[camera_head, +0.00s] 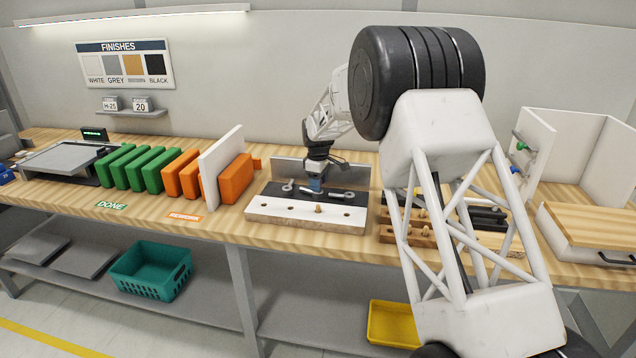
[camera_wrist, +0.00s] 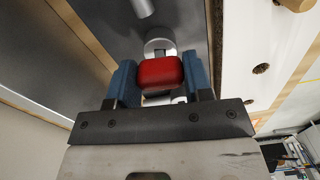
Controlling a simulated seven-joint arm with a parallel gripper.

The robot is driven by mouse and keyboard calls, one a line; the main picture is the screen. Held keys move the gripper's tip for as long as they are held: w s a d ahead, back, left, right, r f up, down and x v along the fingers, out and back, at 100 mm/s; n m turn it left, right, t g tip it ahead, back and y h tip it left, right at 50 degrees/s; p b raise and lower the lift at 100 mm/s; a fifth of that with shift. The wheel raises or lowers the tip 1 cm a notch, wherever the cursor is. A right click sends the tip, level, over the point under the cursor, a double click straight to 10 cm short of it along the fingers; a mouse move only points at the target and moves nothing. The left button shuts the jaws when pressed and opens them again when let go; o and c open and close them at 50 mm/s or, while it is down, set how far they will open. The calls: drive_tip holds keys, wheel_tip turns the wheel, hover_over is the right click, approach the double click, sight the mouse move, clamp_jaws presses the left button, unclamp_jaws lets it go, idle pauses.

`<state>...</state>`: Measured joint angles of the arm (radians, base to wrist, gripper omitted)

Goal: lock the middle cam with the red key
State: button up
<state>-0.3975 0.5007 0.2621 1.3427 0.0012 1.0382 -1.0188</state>
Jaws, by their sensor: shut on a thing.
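My gripper (camera_head: 316,186) is low over the fixture in the middle of the bench. In the wrist view its blue fingers (camera_wrist: 160,88) are shut on the red key (camera_wrist: 162,73), one finger on each side. The key's tip is hidden beneath its red handle. A round silver part (camera_wrist: 158,46) with a dark slot, apparently the middle cam, lies right by the key; I cannot tell whether the key is seated in it. In the head view, silver parts show left (camera_head: 287,187) and right (camera_head: 343,195) of my gripper. The key is not clearly visible there.
A white-faced panel (camera_head: 275,207) with holes and a wooden dowel (camera_head: 318,208) lies in front of the gripper. A grey metal plate (camera_head: 283,171) stands behind. Orange (camera_head: 237,180) and green (camera_head: 153,172) blocks stand left. A white cabinet (camera_head: 578,150) stands right.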

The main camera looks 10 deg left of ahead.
drive_tip(key=shift+n, duration=1.5)
drive_tip(key=shift+r, duration=0.45)
drive_tip(key=shift+r, duration=0.35)
drive_tip(key=shift+r, duration=1)
drive_tip(key=shift+r, duration=1.05)
drive_tip(key=shift+r, duration=0.15)
drive_tip(key=shift+d, duration=0.1)
drive_tip(key=s+d+r+m, duration=0.1)
drive_tip(key=d+m, duration=0.5)
drive_tip(key=d, duration=0.6)
drive_tip(key=s+d+r+m, duration=0.2)
drive_tip(key=d+m, duration=0.4)
drive_tip(key=d, duration=0.7)
drive_tip(key=s+d+r+m, duration=0.1)
drive_tip(key=s+d+m, duration=0.2)
drive_tip(key=d+m, duration=0.4)
drive_tip(key=d, duration=0.6)
drive_tip(key=shift+d+r, duration=0.15)
drive_tip(key=shift+r, duration=0.25)
